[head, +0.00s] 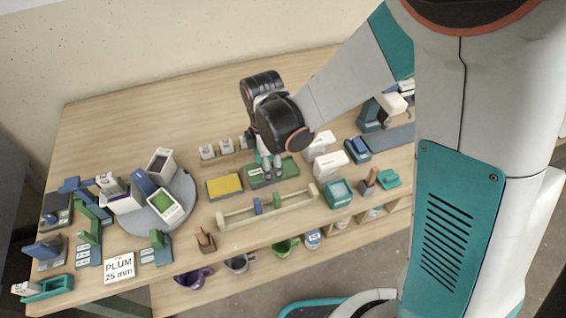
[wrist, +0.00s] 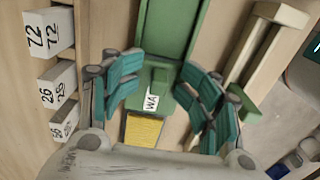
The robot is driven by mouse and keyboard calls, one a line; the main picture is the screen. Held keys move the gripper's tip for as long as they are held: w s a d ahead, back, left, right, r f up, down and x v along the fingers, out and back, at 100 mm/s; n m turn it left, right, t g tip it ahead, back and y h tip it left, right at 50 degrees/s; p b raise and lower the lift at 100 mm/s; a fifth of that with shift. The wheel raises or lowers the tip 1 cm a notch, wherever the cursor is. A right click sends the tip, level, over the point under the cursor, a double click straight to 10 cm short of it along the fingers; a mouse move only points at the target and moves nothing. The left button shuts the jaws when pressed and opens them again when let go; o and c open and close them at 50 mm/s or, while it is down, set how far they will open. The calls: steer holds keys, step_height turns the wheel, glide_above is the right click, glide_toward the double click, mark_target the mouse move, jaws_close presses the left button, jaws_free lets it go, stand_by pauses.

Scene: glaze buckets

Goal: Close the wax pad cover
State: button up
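The wax pad shows as a yellow pad (head: 225,186) in a low tray, with a green cover (head: 287,168) lying open to its right. In the wrist view the cover's recessed inside (wrist: 168,28) faces up. A small green block with a white label, partly reading "WA" (wrist: 152,103), stands between the cover and the yellow pad (wrist: 143,130). My gripper (head: 271,173) points down over the cover's left part. In the wrist view its teal fingers (wrist: 161,92) are spread on either side of the labelled block, with visible gaps.
Numbered white blocks (wrist: 50,30) stand along the back side. A wooden rack (head: 237,219) with blue and green pieces lies in front. White boxes (head: 331,162) stand to the right, and a grey turntable (head: 150,218) with several items is left.

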steer(key=shift+r, duration=0.1)
step_height(320, 180, up, 7)
steer(key=p, duration=0.5)
steer(key=shift+w, duration=0.1)
stand_by(0.5)
